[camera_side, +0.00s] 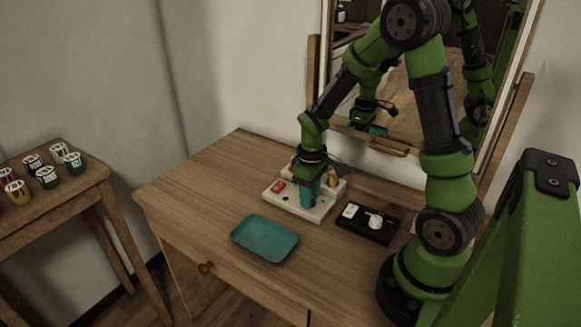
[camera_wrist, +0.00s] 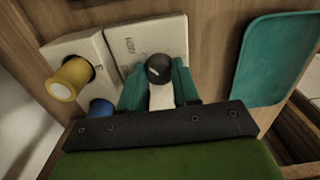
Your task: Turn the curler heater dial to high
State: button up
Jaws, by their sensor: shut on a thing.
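The curler heater is a white block (camera_side: 318,214) on the wooden dresser, and it also shows in the wrist view (camera_wrist: 119,46). In the wrist view its dial (camera_wrist: 159,67) is a round black knob with a pale mark. My gripper (camera_wrist: 160,84) has its teal fingers on either side of the dial and is shut on it. In the side view my gripper (camera_side: 309,194) points down over the heater and hides the dial. A yellow curler (camera_wrist: 70,79) and a blue curler (camera_wrist: 101,108) stand on the heater. The heater's printed markings are too small to read surely.
A teal tray (camera_side: 265,240) lies in front of the heater. A black tray (camera_side: 352,229) with small white items lies to its right. A mirror (camera_side: 420,90) stands behind. The dresser's left part is clear. Several small cups stand on a separate table (camera_side: 85,190) at left.

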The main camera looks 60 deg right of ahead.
dwell(0.5)
jog(key=o, duration=1.1)
jog(key=shift+c, duration=0.2)
jog(key=shift+r, duration=0.1)
notch_tip(320, 180, up, 17)
